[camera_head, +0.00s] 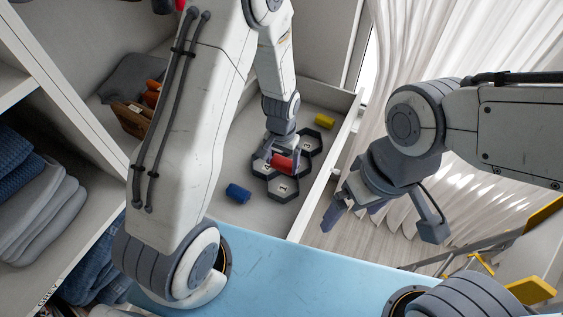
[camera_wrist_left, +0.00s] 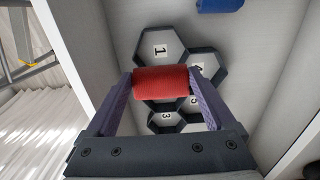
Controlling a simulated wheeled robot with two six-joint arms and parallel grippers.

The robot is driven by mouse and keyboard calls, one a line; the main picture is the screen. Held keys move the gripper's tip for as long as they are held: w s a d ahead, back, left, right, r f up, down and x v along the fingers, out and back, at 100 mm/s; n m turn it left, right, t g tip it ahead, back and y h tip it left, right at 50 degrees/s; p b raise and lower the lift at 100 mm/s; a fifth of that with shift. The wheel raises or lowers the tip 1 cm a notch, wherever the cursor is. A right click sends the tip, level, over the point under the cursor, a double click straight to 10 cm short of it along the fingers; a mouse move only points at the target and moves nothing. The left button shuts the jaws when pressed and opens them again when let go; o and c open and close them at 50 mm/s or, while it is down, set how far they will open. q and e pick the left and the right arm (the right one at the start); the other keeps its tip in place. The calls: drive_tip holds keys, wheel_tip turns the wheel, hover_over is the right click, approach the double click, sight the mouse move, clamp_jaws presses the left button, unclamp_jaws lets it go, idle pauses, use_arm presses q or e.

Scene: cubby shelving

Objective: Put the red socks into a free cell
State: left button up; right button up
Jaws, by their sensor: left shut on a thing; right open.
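The red rolled socks (camera_head: 281,163) are pinched in my left gripper (camera_head: 277,157), above the cluster of dark hexagonal cells (camera_head: 283,198). In the left wrist view the red socks (camera_wrist_left: 160,80) lie crosswise between the two fingers and hide part of the cells behind them. The numbered cells marked 1 (camera_wrist_left: 160,50) and 3 (camera_wrist_left: 166,116) look empty; the cell behind the socks is mostly covered. My right gripper (camera_head: 382,226) is open and empty, outside the drawer at the right.
A blue roll (camera_head: 238,193) lies in the drawer left of the cells. A yellow roll (camera_head: 325,121) lies at the far right, near the drawer wall (camera_head: 322,180). Shelves with folded clothes (camera_head: 42,205) stand at left. A blue surface (camera_head: 300,272) is in front.

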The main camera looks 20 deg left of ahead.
use_arm(q)
drive_tip(key=shift+f+b, duration=2.05)
drive_tip(key=shift+f, duration=0.35)
drive_tip(key=shift+f+b, duration=1.3)
drive_tip(key=shift+f, duration=0.75)
drive_tip(key=o, duration=1)
drive_tip(key=shift+r, duration=0.1)
wheel_tip(320, 180, up, 10)
drive_tip(key=shift+r+p, duration=0.15)
drive_tip(key=shift+p, duration=0.75)
